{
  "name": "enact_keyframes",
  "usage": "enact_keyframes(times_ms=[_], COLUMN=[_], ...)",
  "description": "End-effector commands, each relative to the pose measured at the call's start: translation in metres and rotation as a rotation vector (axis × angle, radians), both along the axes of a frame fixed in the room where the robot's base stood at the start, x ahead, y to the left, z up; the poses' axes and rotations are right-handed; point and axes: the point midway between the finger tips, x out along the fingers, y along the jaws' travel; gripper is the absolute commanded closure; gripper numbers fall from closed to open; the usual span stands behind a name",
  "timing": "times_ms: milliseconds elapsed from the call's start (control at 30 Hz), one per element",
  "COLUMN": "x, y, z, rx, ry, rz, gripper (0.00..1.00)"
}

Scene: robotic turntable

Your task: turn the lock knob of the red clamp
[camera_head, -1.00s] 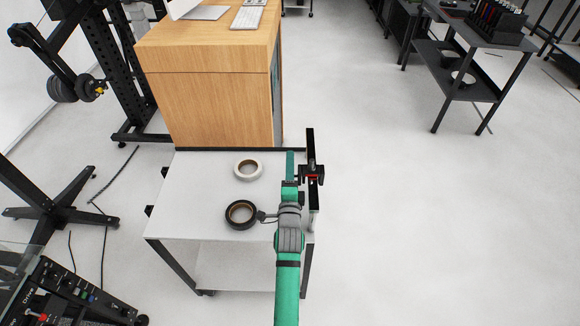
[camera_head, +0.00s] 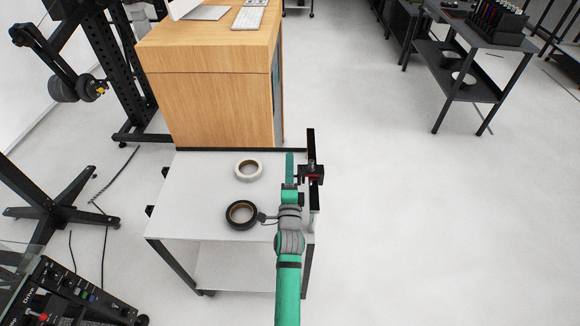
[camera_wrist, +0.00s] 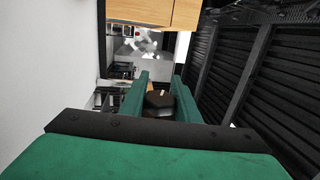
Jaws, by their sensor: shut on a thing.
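The red clamp (camera_head: 314,178) sits on the right edge of the cart, mostly black with a small red part showing. My gripper (camera_head: 291,170) is at its left side, seen from above and partly hiding it. In the wrist view my gripper's two green fingers (camera_wrist: 160,95) are on either side of a dark round knob (camera_wrist: 159,99) with a small light mark on its top. The fingers are shut on this knob. The rest of the clamp is hidden behind the gripper in the wrist view.
The white cart top (camera_head: 200,200) holds a white tape roll (camera_head: 248,170) and a black tape roll (camera_head: 241,214), left of my arm. A wooden cabinet (camera_head: 222,105) stands behind the cart.

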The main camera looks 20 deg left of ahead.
Motion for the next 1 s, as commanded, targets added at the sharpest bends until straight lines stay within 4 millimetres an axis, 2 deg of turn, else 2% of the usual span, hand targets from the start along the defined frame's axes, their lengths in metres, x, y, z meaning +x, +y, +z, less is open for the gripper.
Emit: enact_keyframes(times_ms=[633, 667, 733, 1000], x=[-0.0001, -0.0001, -0.0001, -0.0002], y=[-0.0034, -0.0034, -0.0033, -0.0032], z=[0.0015, 0.0015, 0.0014, 0.0011], rx=[0.017, 0.017, 0.017, 0.017], ry=[-0.045, -0.045, -0.044, -0.044], rz=[-0.012, -0.012, -0.012, -0.012], gripper=[0.94, 0.69, 0.52, 0.52])
